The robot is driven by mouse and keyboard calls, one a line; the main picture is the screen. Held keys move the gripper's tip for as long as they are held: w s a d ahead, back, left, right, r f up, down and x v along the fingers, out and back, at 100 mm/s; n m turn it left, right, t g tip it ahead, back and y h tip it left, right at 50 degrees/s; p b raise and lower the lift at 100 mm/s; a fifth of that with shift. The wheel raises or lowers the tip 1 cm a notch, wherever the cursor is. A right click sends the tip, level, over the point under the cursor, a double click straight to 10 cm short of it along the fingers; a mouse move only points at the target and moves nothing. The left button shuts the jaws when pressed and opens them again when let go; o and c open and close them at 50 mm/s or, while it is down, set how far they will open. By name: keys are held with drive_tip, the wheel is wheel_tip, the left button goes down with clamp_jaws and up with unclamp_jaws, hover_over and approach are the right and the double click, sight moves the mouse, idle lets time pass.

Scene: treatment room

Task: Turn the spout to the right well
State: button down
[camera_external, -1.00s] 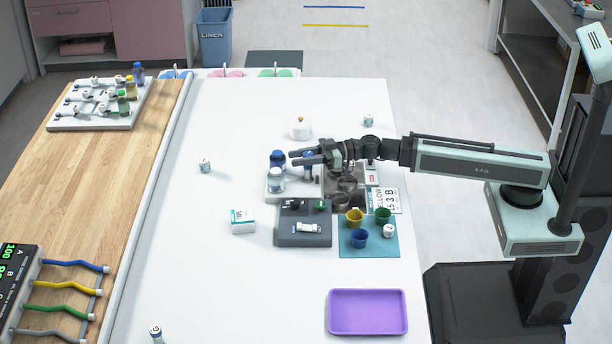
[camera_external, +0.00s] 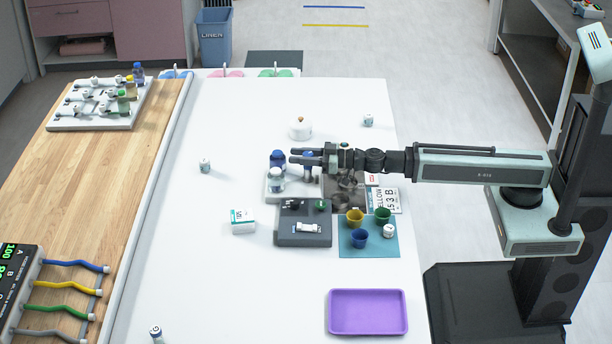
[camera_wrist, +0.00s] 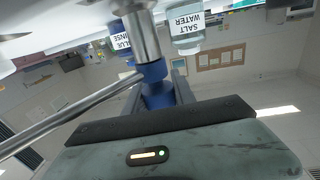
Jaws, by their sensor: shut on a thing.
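The spout (camera_wrist: 75,120) is a long thin metal tube in the wrist view, running from a blue collar (camera_wrist: 154,84) on a steel post (camera_wrist: 139,38) down to the lower left. My gripper (camera_wrist: 160,88) is shut on the blue collar, with a dark finger along its right side. In the external view my gripper (camera_external: 301,157) reaches left over the table, with a blue part (camera_external: 309,160) between its fingers. The grey metal basin (camera_external: 343,188) lies below and right of the fingers. My arm partly covers it, and its wells are hard to tell apart.
A salt water bottle (camera_wrist: 187,36) and a blue-capped rinse bottle (camera_wrist: 121,42) stand close to the post. A dark tray (camera_external: 304,238), small coloured cups on a teal mat (camera_external: 369,250) and a purple tray (camera_external: 368,312) lie nearer.

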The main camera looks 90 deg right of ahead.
drive_tip(key=shift+w, duration=0.1)
drive_tip(key=c, duration=1)
unclamp_jaws()
drive_tip(key=shift+c, duration=0.2)
